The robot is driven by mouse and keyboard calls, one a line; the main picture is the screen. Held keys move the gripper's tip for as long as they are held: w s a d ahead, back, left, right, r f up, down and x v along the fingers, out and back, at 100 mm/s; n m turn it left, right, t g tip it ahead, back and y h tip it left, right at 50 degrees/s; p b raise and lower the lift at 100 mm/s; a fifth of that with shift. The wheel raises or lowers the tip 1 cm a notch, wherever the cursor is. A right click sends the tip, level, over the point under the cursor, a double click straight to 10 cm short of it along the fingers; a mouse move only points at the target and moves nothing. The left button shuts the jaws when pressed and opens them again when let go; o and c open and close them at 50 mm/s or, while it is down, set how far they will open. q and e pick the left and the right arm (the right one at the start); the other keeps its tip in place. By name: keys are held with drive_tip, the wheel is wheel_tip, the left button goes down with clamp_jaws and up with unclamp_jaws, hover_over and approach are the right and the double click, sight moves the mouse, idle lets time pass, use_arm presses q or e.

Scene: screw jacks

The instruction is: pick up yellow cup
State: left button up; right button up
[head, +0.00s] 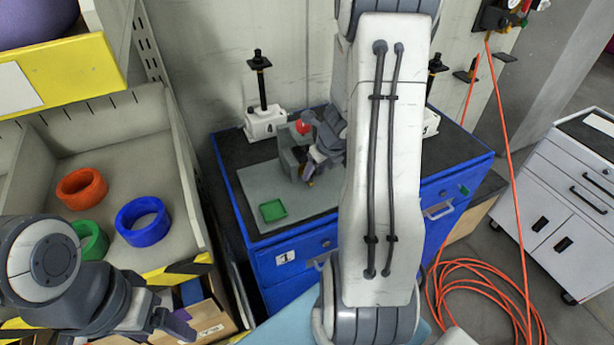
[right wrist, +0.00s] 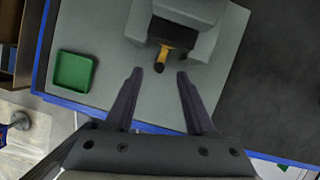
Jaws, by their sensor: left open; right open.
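I see no clear yellow cup. A small yellow piece with a dark end (right wrist: 163,60) shows under the grey fixture (right wrist: 185,18) in the right wrist view; I cannot tell if it is a cup. My right gripper (right wrist: 160,74) is open, with its fingertips either side of and just short of the yellow piece, nothing between them. In the head view, my right gripper (head: 310,168) is by the grey fixture on the blue cabinet, partly hiding it. My left gripper (head: 176,326) is open and empty at the lower left, near the cardboard boxes.
A green tray (head: 273,210) lies on the grey plate (head: 248,188) on the blue cabinet (head: 300,258). White-based jacks (head: 264,122) stand behind it. An open bin (head: 180,205) at left holds orange (head: 81,188), green and blue (head: 143,221) rings. An orange hose (head: 480,275) lies on the floor.

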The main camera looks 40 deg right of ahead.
drive_tip(key=b+x, duration=0.1)
drive_tip(key=x, duration=0.2)
drive_tip(key=shift+a+r, duration=0.1)
clamp_jaws()
drive_tip(key=shift+r, duration=0.15)
